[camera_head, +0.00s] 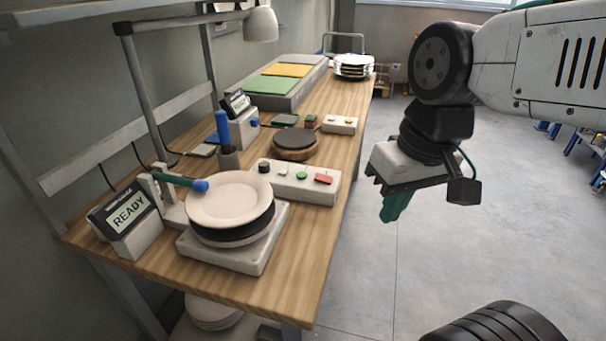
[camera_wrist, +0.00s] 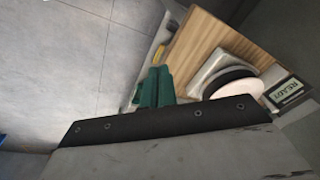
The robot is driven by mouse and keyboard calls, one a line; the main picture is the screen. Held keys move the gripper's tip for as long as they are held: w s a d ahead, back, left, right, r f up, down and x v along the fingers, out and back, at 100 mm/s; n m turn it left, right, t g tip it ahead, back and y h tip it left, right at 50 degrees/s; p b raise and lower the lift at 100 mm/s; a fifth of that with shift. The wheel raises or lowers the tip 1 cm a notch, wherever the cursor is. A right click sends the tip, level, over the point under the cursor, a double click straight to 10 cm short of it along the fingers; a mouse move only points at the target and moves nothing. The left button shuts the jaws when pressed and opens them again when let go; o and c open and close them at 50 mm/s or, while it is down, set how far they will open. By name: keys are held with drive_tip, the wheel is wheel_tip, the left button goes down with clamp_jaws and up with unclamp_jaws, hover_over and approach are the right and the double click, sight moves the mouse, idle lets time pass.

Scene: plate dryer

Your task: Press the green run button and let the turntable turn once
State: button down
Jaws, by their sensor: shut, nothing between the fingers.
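The green button (camera_head: 302,175) sits on a light control box (camera_head: 270,176) near the bench's front edge, between a white button (camera_head: 283,172) and a red one (camera_head: 323,179). The turntable (camera_head: 232,238) is a dark disc on a pale square base, with a cream plate (camera_head: 229,198) lying on it. A display (camera_head: 129,214) beside it reads READY. My gripper (camera_head: 391,209) has green fingers, shut and empty. It hangs over the floor right of the bench, apart from the control box. In the wrist view the fingers (camera_wrist: 153,88) point toward the bench.
A blue-tipped arm (camera_head: 185,181) reaches over the plate's left edge. A lamp (camera_head: 261,24) hangs above.

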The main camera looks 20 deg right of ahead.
drive_tip(key=w+a+t+y, duration=0.1)
drive_tip(key=w+a+y, duration=0.25)
drive_tip(key=w, duration=0.45)
drive_tip(key=m+t, duration=0.3)
drive_tip(key=t, duration=0.2)
hover_over(305, 176)
wheel_tip(305, 176, down, 5)
drive_tip(key=shift+w, duration=0.15)
drive_tip(key=shift+f, duration=4.45)
drive_tip(key=shift+f, duration=0.1)
drive_tip(key=shift+f, duration=0.3)
